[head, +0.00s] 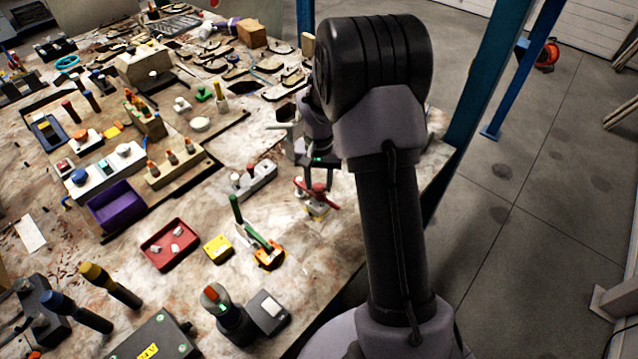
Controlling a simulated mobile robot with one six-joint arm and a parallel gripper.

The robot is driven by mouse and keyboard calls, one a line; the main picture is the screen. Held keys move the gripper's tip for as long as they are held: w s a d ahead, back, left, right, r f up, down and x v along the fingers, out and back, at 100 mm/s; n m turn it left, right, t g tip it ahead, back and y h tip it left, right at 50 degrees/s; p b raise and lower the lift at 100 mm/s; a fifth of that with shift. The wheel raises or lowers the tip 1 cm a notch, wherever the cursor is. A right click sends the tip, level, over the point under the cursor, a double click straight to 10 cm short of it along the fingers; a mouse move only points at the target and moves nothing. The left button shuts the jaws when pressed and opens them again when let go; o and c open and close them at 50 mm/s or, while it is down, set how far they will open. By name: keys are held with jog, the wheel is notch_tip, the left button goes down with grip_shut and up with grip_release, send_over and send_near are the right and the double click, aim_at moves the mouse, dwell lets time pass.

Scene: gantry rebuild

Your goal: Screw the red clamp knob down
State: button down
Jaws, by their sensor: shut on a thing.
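Red arms of the knob show below and to the left of my gripper. My gripper (319,179) points down over the knob from above and is shut on it. The fingertips are small and dark here, and their exact contact with the knob is hard to make out. My arm hides the table just right of the clamp.
A grey block with white knobs (254,181) stands left of the clamp. A green-handled toggle clamp (252,236) on an orange base is in front. A red tray (170,246) and yellow block (217,248) lie further left. A blue post (487,90) rises beyond the table.

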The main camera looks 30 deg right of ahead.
aim_at(318, 187)
jog(key=m, duration=0.3)
jog(key=m+b, duration=0.1)
jog(key=m, duration=0.1)
jog(key=shift+w+r+m+b, duration=0.15)
jog(key=shift+m+b, duration=0.15)
jog(key=shift+m, duration=0.1)
dwell(0.4)
jog(key=c, duration=1.1)
grip_release()
notch_tip(318, 187, up, 17)
jog(key=p, duration=0.5)
jog(key=shift+r, duration=0.2)
